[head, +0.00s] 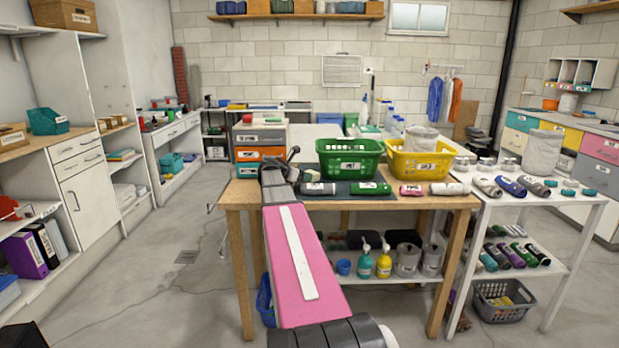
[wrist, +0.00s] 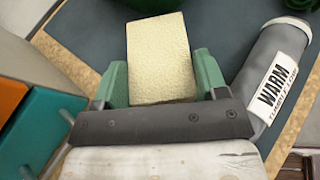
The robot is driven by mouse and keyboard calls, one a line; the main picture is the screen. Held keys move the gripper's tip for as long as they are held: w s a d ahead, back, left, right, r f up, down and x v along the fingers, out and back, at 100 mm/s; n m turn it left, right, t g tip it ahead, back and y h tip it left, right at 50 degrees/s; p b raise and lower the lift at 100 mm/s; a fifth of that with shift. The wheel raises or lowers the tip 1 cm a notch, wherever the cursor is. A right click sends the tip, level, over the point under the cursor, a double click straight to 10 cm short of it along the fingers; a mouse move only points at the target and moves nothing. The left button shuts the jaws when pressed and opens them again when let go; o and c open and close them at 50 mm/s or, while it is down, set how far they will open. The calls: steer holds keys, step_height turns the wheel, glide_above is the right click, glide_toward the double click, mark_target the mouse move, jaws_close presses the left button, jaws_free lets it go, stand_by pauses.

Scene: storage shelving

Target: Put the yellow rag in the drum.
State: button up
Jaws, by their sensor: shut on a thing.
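My gripper (wrist: 161,75) shows in the wrist view with its green fingers shut on a pale yellow, rough-textured block-like piece, the yellow rag (wrist: 162,50). The rag is above or on a dark mat (wrist: 85,30); I cannot tell whether it touches it. A whitish drum-like container (head: 541,152) stands on the white table at right. Another pale one (head: 422,138) shows at the yellow basket.
A green basket (head: 349,160) and a yellow basket (head: 420,160) stand on the wooden table (head: 440,202). A grey roll labelled WARM (wrist: 270,70) lies right of my gripper. Several rolls and small pots crowd the white table (head: 490,194).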

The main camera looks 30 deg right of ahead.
steer(key=d, duration=0.3)
steer(key=shift+w+d, duration=0.25)
steer(key=shift+w, duration=0.05)
steer(key=shift+d+f, duration=0.3)
steer(key=shift+f, duration=0.05)
steer(key=shift+a+f, duration=0.1)
steer(key=shift+f, duration=0.25)
steer(key=shift+f, duration=0.1)
steer(key=o, duration=1)
